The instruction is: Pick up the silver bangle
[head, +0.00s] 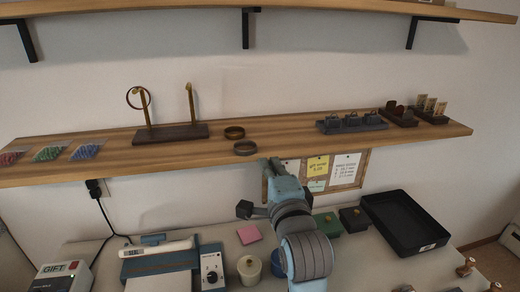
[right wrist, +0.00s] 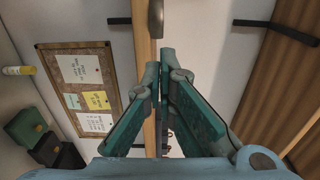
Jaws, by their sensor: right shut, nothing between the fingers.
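Two small bangles lie flat on the lower wooden shelf. The greyer one, seemingly the silver bangle (head: 244,148), lies by the front edge; a browner bangle (head: 234,133) lies just behind it. My right gripper (head: 268,166) is at the shelf's front edge, just below and right of the greyer bangle, apart from it. In the right wrist view my right gripper (right wrist: 159,68) has its fingertips together and empty. My left gripper is not in view.
The shelf (head: 290,146) also bears a stand (head: 172,134) with a hanging ring on the left and a dark grey display (head: 350,122) on the right. Below are a pinboard (head: 350,180), a black tray (head: 405,225) and a sealer (head: 160,258).

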